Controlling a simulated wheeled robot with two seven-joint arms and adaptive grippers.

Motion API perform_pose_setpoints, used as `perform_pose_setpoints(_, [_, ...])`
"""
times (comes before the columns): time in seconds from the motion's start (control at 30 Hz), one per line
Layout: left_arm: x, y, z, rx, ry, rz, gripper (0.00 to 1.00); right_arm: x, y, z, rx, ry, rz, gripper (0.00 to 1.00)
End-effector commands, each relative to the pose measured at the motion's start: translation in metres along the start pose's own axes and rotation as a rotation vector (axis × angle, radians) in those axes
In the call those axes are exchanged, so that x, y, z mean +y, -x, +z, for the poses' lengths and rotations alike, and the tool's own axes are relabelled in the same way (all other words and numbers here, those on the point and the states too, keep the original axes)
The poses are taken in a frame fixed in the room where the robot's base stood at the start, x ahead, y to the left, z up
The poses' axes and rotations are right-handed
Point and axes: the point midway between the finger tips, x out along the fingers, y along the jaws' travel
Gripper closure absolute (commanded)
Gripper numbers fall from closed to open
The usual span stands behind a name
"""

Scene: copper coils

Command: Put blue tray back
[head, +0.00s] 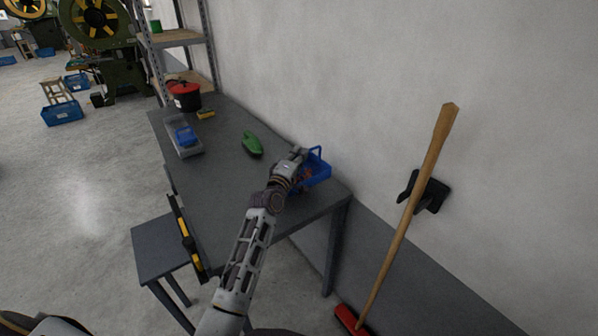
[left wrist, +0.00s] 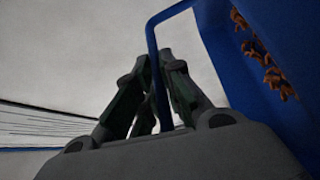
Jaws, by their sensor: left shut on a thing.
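The blue tray (head: 321,169) is at the right end of the grey table, close to the wall. It has an upright handle and holds copper coils (head: 307,174). My left gripper (head: 301,154) is at the tray's handle, shut on it. In the left wrist view the fingers (left wrist: 157,88) close around the blue handle (left wrist: 152,45), with the tray wall (left wrist: 235,65) and several copper coils (left wrist: 262,55) at the right. My arm hides part of the tray, and I cannot tell whether its base touches the table. My right gripper is not in view.
The table (head: 222,185) also bears a green object (head: 252,144), a grey tray with a blue box (head: 186,135), a red and black pot (head: 184,95) and a yellow item (head: 206,114). A stool (head: 160,250) stands at the left; a broom (head: 410,205) leans at the right.

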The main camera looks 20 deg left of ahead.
Motion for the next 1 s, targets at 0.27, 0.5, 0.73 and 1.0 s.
perform_pose_setpoints(0.27, [-0.016, 0.002, 0.003, 0.001, -0.001, 0.002, 1.00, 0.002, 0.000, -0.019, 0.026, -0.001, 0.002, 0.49])
perform_pose_setpoints(0.5, [-0.016, 0.002, 0.003, 0.001, 0.000, 0.002, 1.00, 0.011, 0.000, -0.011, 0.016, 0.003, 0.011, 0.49])
perform_pose_setpoints(0.73, [-0.032, 0.003, 0.005, 0.000, -0.001, -0.001, 1.00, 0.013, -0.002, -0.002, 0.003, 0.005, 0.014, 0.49])
perform_pose_setpoints(1.0, [-0.052, 0.005, 0.009, 0.001, -0.001, 0.002, 1.00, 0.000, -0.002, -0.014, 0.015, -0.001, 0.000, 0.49])
